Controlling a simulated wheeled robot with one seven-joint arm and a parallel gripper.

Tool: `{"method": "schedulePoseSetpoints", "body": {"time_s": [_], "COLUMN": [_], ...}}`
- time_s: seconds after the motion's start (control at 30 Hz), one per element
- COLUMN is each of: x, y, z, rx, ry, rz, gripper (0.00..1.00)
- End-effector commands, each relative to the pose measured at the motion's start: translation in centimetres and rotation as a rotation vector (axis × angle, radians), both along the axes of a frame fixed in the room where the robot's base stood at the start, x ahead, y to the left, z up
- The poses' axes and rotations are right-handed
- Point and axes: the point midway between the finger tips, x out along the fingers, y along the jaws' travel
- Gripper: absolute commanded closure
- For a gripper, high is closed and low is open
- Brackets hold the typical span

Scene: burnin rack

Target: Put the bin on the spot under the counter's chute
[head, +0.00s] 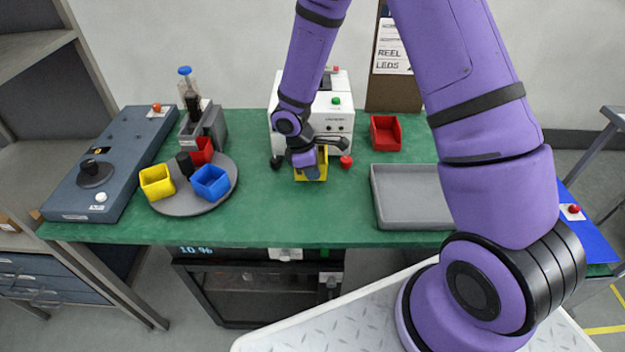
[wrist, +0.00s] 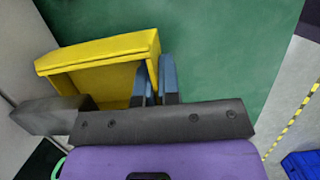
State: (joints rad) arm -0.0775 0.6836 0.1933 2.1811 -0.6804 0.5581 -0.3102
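A yellow bin (head: 299,174) is in front of the white machine (head: 340,112) at the middle back of the green counter. My gripper (head: 311,170) reaches down at this bin. In the wrist view the gripper's two blue-grey fingers (wrist: 155,85) are close together on either side of one wall of the yellow bin (wrist: 100,50), gripping it. The bin's open top shows, and its inside looks empty. Whether the bin touches the counter cannot be told. My gripper and arm hide part of the machine's front, and I cannot clearly make out the chute or the spot under it.
A grey turntable (head: 185,206) at left carries another yellow bin (head: 157,182), a red bin (head: 201,152) and a blue bin (head: 210,183). A red bin (head: 385,133) stands right of the machine. A grey tray (head: 410,205) lies at right. The counter's front middle (head: 290,225) is clear.

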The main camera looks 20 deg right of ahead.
Motion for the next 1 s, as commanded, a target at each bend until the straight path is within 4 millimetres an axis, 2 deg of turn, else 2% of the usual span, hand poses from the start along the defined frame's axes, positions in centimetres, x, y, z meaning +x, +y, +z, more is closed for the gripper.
{"method": "schedulePoseSetpoints", "body": {"time_s": [0.23,0.63,0.7,0.77,1.0], "x": [0.1,0.1,0.1,0.1,0.1], "y": [-0.1,0.0,0.0,0.0,0.0], "z": [-3.3,-3.8,-3.8,-3.8,-3.7], "rx": [-0.001,0.000,0.001,0.001,0.000], "ry": [0.002,0.000,-0.001,-0.001,0.000], "rz": [0.002,0.000,0.000,0.000,0.000], "gripper": [1.00,1.00,0.82,0.71,0.71]}}
